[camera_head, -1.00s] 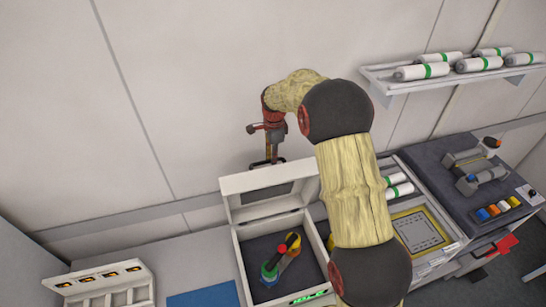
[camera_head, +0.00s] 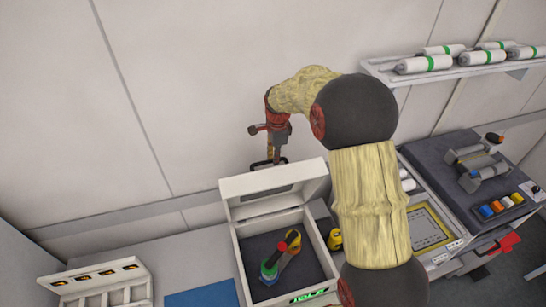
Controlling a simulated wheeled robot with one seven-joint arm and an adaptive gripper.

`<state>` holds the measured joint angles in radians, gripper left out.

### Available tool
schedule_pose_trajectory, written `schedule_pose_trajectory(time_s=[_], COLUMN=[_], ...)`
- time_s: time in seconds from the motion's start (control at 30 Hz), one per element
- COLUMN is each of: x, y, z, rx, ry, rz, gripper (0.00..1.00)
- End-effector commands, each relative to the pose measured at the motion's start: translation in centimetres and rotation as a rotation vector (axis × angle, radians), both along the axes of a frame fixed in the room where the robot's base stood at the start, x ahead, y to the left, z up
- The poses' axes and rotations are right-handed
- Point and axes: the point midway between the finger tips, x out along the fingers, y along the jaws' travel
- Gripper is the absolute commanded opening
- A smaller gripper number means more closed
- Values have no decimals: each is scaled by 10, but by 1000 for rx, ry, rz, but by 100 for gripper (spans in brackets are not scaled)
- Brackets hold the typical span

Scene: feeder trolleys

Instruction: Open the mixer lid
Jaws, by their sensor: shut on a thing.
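The mixer (camera_head: 238,262) is a white box with a dark inside and a green-lit display on its front edge. Its white lid (camera_head: 305,185) stands raised at the back, tilted up from the rear of the box. A black handle (camera_head: 256,167) shows at the lid's top edge. My gripper (camera_head: 272,160) points down at this edge and is shut on the handle; its fingertips are small and partly hidden behind the lid. Inside the open mixer stands a red, green and yellow mixing part (camera_head: 280,258).
A blue mat (camera_head: 203,296) and a white slotted rack (camera_head: 97,285) lie to the left. A wall shelf (camera_head: 440,78) holds several white bottles. A yellow-framed panel (camera_head: 430,228) and a dark machine (camera_head: 440,160) stand right. My arm covers the area right of the mixer.

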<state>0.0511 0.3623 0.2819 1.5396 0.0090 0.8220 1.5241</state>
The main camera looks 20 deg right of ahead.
Motion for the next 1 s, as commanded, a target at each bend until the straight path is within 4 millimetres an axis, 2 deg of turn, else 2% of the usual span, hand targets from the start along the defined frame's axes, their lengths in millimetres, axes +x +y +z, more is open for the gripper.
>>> schedule_pose_trajectory(time_s=[0.2, 0.3, 0.67, 0.7, 1.0], x=[-28, -35, -37, -37, -37], y=[0, 0, 0, 0, 0], z=[-4, -4, -3, -3, -3], rx=[0, 0, 0, 0, 0], ry=[-15, -13, -14, -14, -13], rz=[-1, -1, 0, 0, 0], gripper=[0, 0, 0, 13, 30])
